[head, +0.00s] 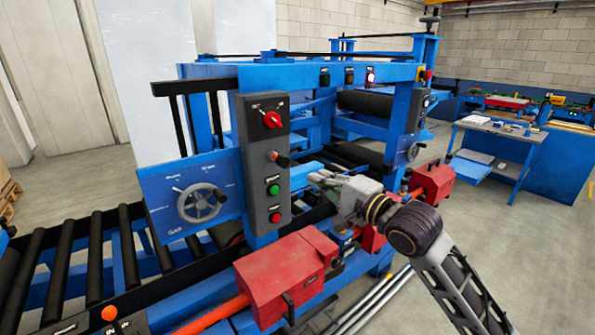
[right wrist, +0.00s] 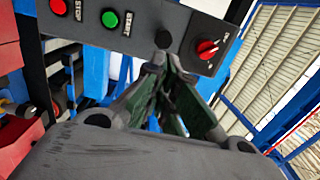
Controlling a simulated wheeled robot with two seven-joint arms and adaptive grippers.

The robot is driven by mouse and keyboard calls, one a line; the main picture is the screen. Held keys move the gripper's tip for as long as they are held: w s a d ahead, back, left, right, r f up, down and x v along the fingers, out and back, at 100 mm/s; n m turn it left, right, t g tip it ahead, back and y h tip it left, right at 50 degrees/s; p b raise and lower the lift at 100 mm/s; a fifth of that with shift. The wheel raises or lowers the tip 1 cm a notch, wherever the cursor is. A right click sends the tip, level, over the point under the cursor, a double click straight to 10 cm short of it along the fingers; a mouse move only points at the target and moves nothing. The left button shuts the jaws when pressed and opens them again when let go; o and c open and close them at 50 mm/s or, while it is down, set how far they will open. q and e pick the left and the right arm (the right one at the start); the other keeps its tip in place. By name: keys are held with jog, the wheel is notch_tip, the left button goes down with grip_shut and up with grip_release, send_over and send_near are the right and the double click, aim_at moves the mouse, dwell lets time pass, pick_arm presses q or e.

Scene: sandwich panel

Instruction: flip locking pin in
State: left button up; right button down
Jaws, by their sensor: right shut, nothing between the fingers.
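The grey control panel (head: 264,175) stands upright on the blue machine. A black knob (head: 281,159), probably the locking pin, sticks out of it between the red rotary switch (head: 271,119) and the green button (head: 273,190). My right gripper (head: 314,178) is shut and empty, just right of the panel and apart from it in the head view. In the right wrist view the shut fingers (right wrist: 165,62) point at the panel, with the dark knob (right wrist: 163,41) just beyond their tips. I cannot tell whether they touch it. My left gripper is not in view.
A handwheel (head: 200,203) on a blue plate is left of the panel. Red housings (head: 287,272) and (head: 433,183) sit below and right of the gripper. Black rollers (head: 65,265) run at the left. A side table (head: 505,130) stands at right; the floor there is clear.

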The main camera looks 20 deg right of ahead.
aim_at(282, 161)
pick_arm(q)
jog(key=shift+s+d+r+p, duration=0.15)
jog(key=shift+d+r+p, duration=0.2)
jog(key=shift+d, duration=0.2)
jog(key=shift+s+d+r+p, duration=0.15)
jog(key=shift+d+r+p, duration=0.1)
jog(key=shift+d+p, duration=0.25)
pick_arm(e)
jog(key=x, duration=0.9)
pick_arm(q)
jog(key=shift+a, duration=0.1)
pick_arm(e)
jog(key=shift+w, duration=0.1)
